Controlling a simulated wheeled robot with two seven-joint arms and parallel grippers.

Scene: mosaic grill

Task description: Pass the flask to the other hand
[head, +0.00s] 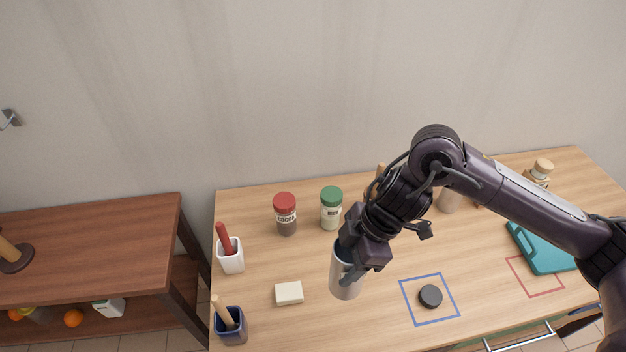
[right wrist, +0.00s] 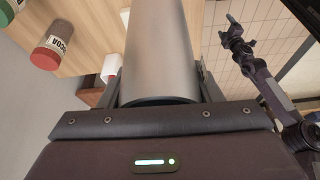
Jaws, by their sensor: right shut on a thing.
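The flask (head: 345,286) is a grey metal cylinder, held upright over the front middle of the table. My right gripper (head: 352,266) is shut on its upper part and hides some of it. In the right wrist view the flask (right wrist: 160,50) runs straight out from between the fingers. I cannot tell whether its base touches the table. My left gripper (right wrist: 227,28) shows small in the right wrist view, apart from the flask, with its fingers spread and nothing between them. It is not seen in the head view.
On the wooden table (head: 255,262) stand a red-lidded cocoa jar (head: 286,215), a green-lidded jar (head: 331,209), a white holder (head: 231,258), a blue holder (head: 231,328) and a pale block (head: 289,293). A black disc (head: 430,296) lies in a blue square. A teal board (head: 543,250) lies right.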

